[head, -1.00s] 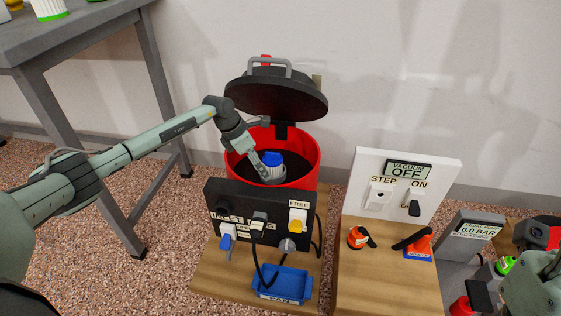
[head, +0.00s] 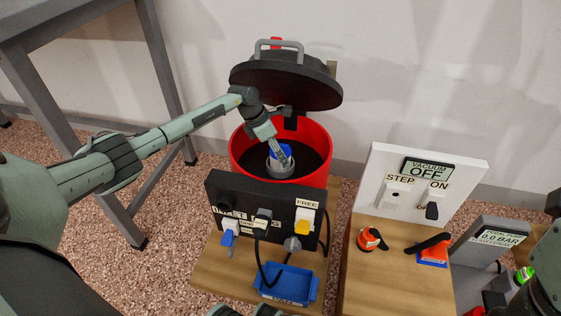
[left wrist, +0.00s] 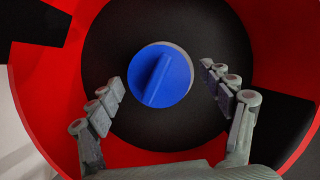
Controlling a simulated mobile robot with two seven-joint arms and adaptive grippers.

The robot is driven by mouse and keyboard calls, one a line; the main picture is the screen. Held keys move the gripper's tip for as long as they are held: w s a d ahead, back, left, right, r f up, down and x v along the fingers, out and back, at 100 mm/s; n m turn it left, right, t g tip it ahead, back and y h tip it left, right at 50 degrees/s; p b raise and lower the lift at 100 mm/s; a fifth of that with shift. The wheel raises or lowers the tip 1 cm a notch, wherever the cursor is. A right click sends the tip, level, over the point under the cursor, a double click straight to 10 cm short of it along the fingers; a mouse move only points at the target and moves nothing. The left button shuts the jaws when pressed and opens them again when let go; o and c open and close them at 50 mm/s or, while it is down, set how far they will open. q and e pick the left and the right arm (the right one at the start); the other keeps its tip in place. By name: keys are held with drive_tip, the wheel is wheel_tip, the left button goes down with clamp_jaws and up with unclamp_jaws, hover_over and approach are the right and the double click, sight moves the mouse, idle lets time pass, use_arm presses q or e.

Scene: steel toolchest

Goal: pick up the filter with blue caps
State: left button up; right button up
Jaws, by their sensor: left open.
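The filter's round blue cap (head: 281,151) shows inside the red drum, with a grey-white part below it. In the left wrist view the blue cap (left wrist: 161,75) faces me, with a raised grip bar across it and a pale rim. My left gripper (head: 281,158) reaches down into the drum at the filter. In the left wrist view my left gripper (left wrist: 162,82) is open, with one finger on each side of the cap and a visible gap to both. The filter's lower part is hidden.
The red drum (head: 238,150) surrounds the filter, and its black lid (head: 285,83) stands open behind. A black socket panel (head: 218,192) with plugs and a blue tray (head: 287,284) stand in front. A white vacuum panel (head: 385,165) is at the right.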

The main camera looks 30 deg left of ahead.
use_arm(q)
drive_tip(key=shift+x, duration=1.15)
drive_tip(key=c, duration=1.3)
drive_tip(key=shift+r, duration=0.15)
